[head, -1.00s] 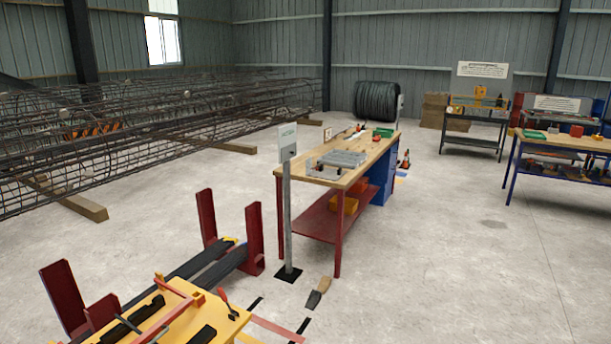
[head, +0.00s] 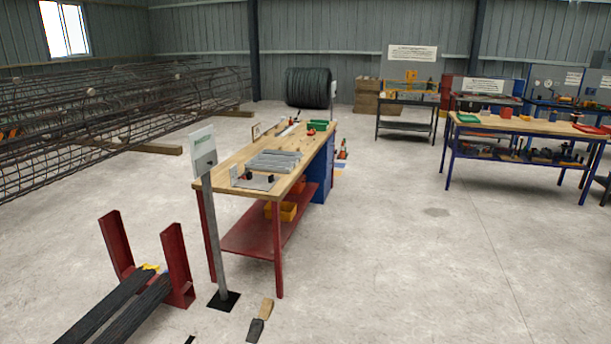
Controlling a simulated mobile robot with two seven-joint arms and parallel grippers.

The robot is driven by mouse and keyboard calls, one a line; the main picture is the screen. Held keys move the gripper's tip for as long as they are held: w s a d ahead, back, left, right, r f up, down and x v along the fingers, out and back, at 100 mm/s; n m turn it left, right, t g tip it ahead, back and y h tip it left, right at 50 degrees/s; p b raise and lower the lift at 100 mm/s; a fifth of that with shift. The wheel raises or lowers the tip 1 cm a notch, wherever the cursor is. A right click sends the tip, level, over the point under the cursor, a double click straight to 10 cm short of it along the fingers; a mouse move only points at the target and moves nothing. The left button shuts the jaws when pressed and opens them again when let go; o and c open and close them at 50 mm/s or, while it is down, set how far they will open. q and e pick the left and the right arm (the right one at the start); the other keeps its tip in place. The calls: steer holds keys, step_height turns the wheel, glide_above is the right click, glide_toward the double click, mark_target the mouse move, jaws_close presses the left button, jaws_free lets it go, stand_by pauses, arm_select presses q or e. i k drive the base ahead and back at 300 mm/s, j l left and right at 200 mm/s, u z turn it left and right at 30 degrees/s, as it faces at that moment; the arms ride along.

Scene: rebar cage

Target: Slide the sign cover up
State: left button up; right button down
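A sign (head: 202,150) with a pale panel stands on a grey post (head: 216,240) with a black square foot (head: 223,301), left of the middle in the head view. A darker patch shows on the lower part of the panel; I cannot tell whether it is the cover. The panel is turned partly side-on, and its writing is too small to read. Neither of my grippers is in view.
A wooden-topped workbench (head: 226,178) with red legs stands right behind the sign. Red uprights (head: 178,262) with dark bars are to its left. The floor (head: 400,260) to the right is clear.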

mark_target(206, 162)
steer(key=i+l, duration=0.1)
steer(key=i, duration=0.65)
steer(key=i+l, duration=0.1)
steer(key=i, duration=0.7)
steer(key=i+j+u, duration=0.1)
steer(key=i+u, duration=0.6)
steer(key=u, duration=0.15)
steer(key=i+l+u, duration=0.15)
steer(key=i+u, duration=0.25)
steer(key=i+j+u, duration=0.15)
steer(key=i+u, duration=0.25)
steer(key=i+l+u, duration=0.1)
steer(key=i+u, duration=0.3)
steer(key=i, duration=0.25)
steer(key=z, duration=0.2)
